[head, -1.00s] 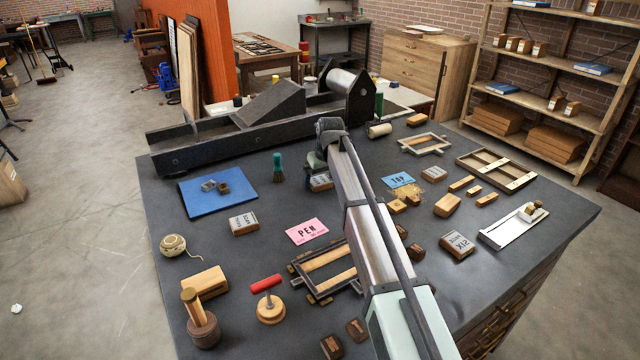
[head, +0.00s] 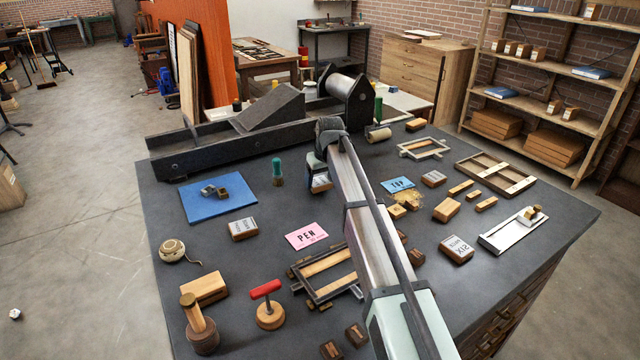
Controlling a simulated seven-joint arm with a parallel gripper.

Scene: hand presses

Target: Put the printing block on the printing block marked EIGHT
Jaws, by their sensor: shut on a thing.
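My gripper (head: 319,174) is at the far middle of the table, partly hidden behind my own arm. It is shut on a printing block (head: 321,184), wooden with a pale labelled face, at or just above the table top. Another printing block (head: 242,229) lies left of the pink PEN card, label up, its word too small to read surely. A printing block marked SIX (head: 457,249) lies to the right of my arm. A further pale-labelled block (head: 433,178) lies behind it, beside the blue TOP card. I cannot make out the word EIGHT on any block.
The dark table (head: 215,265) carries a press (head: 270,125) along its back. A blue mat (head: 218,197), a teal-handled brush (head: 277,170), the pink PEN card (head: 306,235) and a wooden frame (head: 328,275) lie around. Table between mat, brush and card is clear.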

